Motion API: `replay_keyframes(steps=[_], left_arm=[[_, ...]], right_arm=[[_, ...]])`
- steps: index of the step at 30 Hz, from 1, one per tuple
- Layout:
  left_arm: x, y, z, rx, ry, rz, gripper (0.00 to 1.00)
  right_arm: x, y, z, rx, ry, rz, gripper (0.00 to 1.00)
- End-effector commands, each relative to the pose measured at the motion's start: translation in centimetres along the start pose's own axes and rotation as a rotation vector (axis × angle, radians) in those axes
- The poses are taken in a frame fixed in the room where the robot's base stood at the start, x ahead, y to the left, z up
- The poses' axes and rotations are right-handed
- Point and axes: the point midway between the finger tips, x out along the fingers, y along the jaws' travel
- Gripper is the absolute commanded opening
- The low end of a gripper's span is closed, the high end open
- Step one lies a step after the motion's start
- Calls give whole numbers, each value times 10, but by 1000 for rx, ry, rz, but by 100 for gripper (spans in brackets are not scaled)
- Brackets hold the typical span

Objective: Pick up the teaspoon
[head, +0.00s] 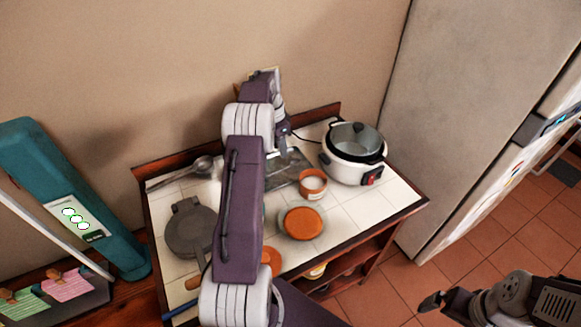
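I cannot make out a teaspoon for certain in the head view. A metal utensil with a long handle and a round bowl, like a ladle (203,165), lies at the back left of the white tiled table (345,216). My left arm reaches up across the table, and my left gripper (284,148) points down over a grey metal tray (296,168) near the back. Its fingertips are small and partly hidden, so its opening is unclear. My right gripper (433,301) is at the lower right, over the floor and away from the table; its opening is also unclear.
A white cooker (350,172) with a glass lid stands at the back right. An orange-brown cup (313,184) and a round orange item (302,222) are right of my arm. A grey round pan (188,232) lies left. A fridge (470,100) stands right.

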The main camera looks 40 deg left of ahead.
Motion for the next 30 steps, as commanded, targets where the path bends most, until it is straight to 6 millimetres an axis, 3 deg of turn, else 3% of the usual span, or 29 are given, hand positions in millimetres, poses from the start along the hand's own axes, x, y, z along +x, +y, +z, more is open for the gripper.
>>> replay_keyframes(steps=[6,13,19,30], left_arm=[[32,1,0,1,-2,3,33],[46,1,0,1,-2,3,33],[81,-1,2,1,-2,3,33],[89,-1,2,2,0,0,33]], right_arm=[[-3,0,0,0,0,0,100],[-6,0,-1,0,0,0,100],[-12,0,-1,0,0,0,100],[-12,0,-1,0,0,0,100]])
